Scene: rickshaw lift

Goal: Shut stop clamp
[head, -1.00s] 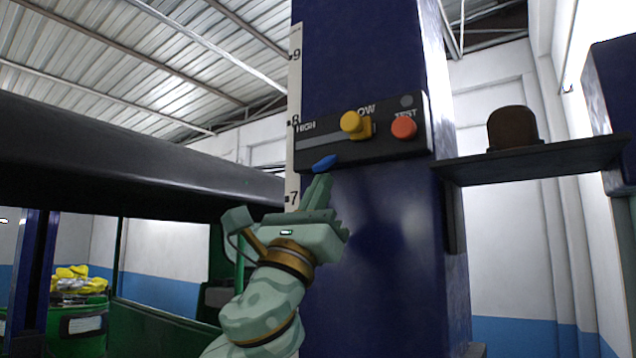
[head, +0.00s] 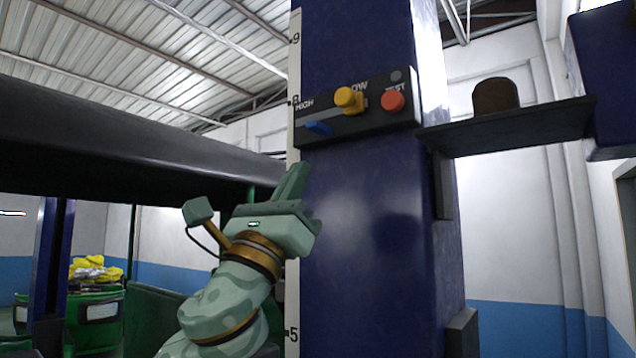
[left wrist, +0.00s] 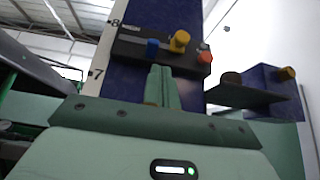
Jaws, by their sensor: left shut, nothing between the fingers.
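A dark control panel (head: 345,127) is fixed to the blue column, marked HIGH, LOW and TEST. A blue lever (head: 318,127) sits on its lower left, lying nearly level; no label names it the stop clamp. Right of it are a yellow knob (head: 348,98) and a red button (head: 392,102). My left gripper (head: 297,167) is shut and empty, below the lever and apart from it. In the left wrist view its fingers (left wrist: 161,74) point up at the panel, with the blue lever (left wrist: 152,48) just above the tips. My right gripper is out of view.
The blue column (head: 370,230) stands directly right of my left gripper, with a numbered scale strip (head: 294,60) on its edge. A dark shelf (head: 510,128) holding a brown block (head: 495,96) juts out right. A dark beam (head: 120,145) extends left. Green barrels (head: 97,315) stand lower left.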

